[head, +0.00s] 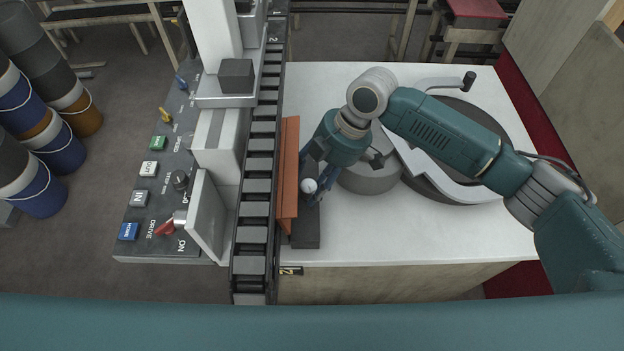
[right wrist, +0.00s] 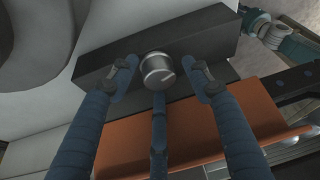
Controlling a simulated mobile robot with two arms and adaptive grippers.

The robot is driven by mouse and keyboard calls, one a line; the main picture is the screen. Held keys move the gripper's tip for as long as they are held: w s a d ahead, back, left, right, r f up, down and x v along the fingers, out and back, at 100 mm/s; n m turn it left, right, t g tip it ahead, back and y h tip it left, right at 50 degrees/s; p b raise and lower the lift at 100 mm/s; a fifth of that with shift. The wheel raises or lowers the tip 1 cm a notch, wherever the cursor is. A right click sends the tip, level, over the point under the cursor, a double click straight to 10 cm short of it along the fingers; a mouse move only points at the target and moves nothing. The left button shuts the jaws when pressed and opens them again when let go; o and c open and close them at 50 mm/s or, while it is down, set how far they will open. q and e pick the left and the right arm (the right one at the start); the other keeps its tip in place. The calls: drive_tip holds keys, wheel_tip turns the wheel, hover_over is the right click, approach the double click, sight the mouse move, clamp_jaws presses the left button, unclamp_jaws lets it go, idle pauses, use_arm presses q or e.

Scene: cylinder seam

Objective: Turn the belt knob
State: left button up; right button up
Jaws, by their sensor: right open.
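The belt knob (right wrist: 157,70) is a round silver knob with a light mark on its face. It sits on a long dark block (right wrist: 215,47) and shows in the head view as a small pale disc (head: 310,185). My right gripper (head: 318,184) is over the block at the knob. In the right wrist view its blue fingers (right wrist: 163,78) are spread, with the knob between the tips and a gap on both sides. A third finger points at the knob from below in that view. My left gripper is not in view.
An orange plate (head: 289,160) stands beside the block, next to the belt conveyor (head: 260,180). A grey cylinder (head: 370,176) and a dark round disc (head: 455,195) are to the right. The white tabletop (head: 400,235) is clear in front. A control panel (head: 145,240) lies left of the conveyor.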

drive_tip(key=v, duration=0.8)
drive_tip(key=shift+a, duration=0.1)
